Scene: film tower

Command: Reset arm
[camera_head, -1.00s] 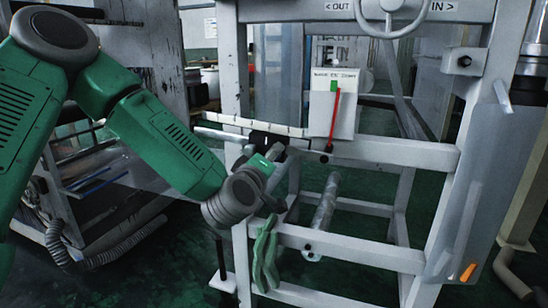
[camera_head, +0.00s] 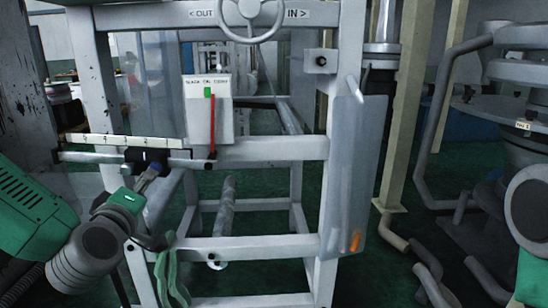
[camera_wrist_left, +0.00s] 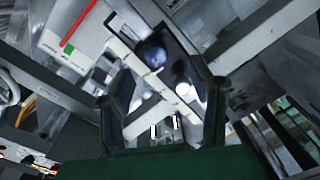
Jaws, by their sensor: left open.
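My left gripper (camera_head: 148,180) is at the left of the head view, just below and in front of a black block (camera_head: 138,156) on a horizontal rail with a white scale strip (camera_head: 115,141). In the left wrist view the left gripper's two dark fingers (camera_wrist_left: 166,100) are apart. The black block with a round shiny knob (camera_wrist_left: 154,55) shows beyond and between them. I see nothing held, and contact with the block cannot be told.
A grey metal frame carries a handwheel (camera_head: 250,20) and a white box (camera_head: 208,108) with a green marker and red bar. Green gloves (camera_head: 170,280) hang below my left gripper. Pipes and machinery (camera_head: 490,190) stand at the right.

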